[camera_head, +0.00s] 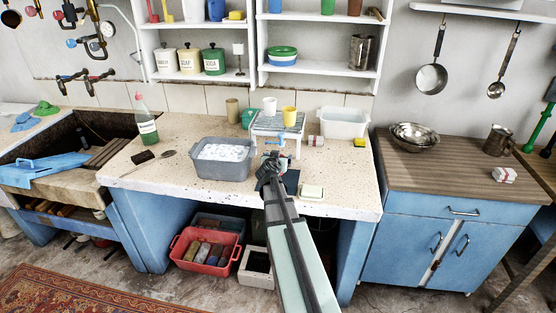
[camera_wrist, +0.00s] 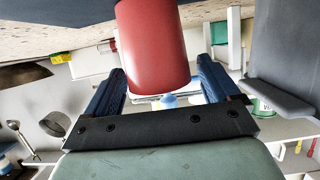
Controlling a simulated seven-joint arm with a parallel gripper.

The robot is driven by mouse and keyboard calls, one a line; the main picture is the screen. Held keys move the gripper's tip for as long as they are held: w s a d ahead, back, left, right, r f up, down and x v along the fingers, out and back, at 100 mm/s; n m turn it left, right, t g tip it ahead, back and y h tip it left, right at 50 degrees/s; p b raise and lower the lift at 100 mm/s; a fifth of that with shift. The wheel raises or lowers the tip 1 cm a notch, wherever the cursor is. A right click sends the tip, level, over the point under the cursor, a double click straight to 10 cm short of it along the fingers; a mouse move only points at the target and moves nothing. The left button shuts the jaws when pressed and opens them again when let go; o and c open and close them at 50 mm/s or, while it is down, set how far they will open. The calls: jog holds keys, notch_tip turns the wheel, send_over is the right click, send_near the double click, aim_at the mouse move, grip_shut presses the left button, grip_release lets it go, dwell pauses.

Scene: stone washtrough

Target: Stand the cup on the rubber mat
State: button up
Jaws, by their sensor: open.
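A plain red cup (camera_wrist: 155,45) fills the upper middle of the wrist view, which looks upside down. It lines up with the gap between the fingers of my gripper (camera_wrist: 160,70), which are open with a gap on each side. The cup's far end runs out of frame, so its contact with the surface is not seen. In the head view my gripper (camera_head: 268,168) is low over the counter at the dark rubber mat (camera_head: 291,183) and covers part of it. The red cup cannot be made out there. A dark surface (camera_wrist: 50,10), probably the mat, shows in the wrist view.
A grey basin of suds (camera_head: 222,172) stands left of my gripper and shows close by in the wrist view (camera_wrist: 275,60). A small rack (camera_head: 278,124) with a white cup (camera_head: 270,105) and yellow cup (camera_head: 289,115) stands behind. A soap block (camera_head: 312,191) lies right of the mat.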

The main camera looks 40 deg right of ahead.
jog(key=v, duration=1.2)
jog(key=shift+f, duration=0.1)
dwell(0.7)
